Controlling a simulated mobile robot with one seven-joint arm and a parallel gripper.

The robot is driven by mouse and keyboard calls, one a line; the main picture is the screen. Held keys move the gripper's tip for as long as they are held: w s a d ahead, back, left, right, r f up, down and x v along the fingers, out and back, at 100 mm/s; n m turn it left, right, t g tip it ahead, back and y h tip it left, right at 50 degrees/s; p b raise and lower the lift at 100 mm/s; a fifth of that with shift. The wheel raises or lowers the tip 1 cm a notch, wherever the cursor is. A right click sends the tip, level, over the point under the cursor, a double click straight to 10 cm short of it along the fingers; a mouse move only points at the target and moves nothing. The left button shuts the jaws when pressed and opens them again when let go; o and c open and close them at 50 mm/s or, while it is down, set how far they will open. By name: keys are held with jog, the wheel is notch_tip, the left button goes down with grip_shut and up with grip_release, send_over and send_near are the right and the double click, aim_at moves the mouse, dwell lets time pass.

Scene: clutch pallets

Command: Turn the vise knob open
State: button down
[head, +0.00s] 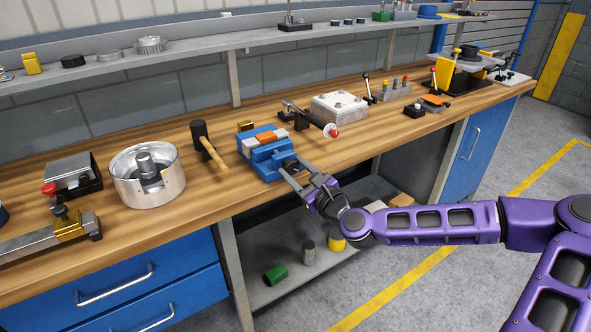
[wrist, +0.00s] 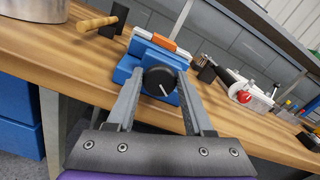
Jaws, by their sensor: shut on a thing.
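The blue vise (head: 264,156) stands on the workbench near its front edge, with an orange block (head: 265,138) between its pale jaws. Its round black knob (wrist: 160,82) with a white line faces my wrist camera; the line slants down to the right. In the head view the knob is small and partly covered by my fingers. My gripper (wrist: 156,88) reaches in from the front and is shut on the knob, one finger on each side of it.
A black mallet (head: 199,134) with a wooden handle lies left of the vise, and a metal housing (head: 148,190) stands farther left. A clamp with a red-tipped handle (head: 333,132) and a white plate (head: 339,105) are to the right. The floor in front is clear.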

jog(key=n, duration=0.6)
jog(key=shift+a+n, duration=0.1)
jog(key=shift+n, duration=0.2)
jog(key=n+b, duration=0.1)
jog(key=n, duration=0.5)
jog(key=shift+f, duration=0.15)
jog(key=n+b, duration=0.1)
jog(key=n, duration=0.5)
jog(key=shift+n, duration=0.3)
jog(key=n, duration=0.6)
jog(key=shift+f+b, duration=0.1)
jog(key=shift+b, duration=0.25)
jog(key=shift+c, duration=1.5)
grip_release()
jog(key=shift+f, duration=0.1)
